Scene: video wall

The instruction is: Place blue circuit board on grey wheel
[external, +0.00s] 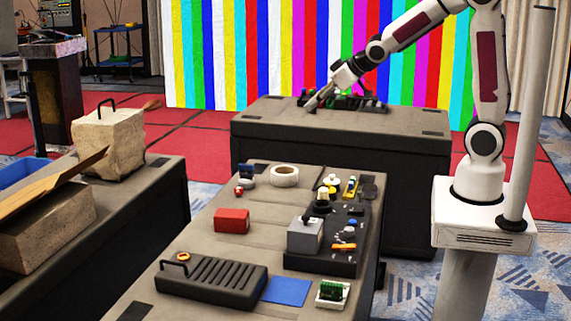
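My gripper (319,99) is low over the left part of the far dark table, beside a row of small parts. It is too small to tell whether its fingers are open or shut, or whether they hold anything. A flat blue square (287,291) lies on the near table; I cannot tell whether it is the blue circuit board. A pale ring-shaped roll (285,176) lies near the back of the near table. No thing is clearly a grey wheel. The small parts by my gripper are too small to name.
The near table also bears a red block (232,220), a ribbed black case (211,280), a black tray (320,262) with several parts, and a green board on a white base (331,293). The far table's (265,122) left front top is clear.

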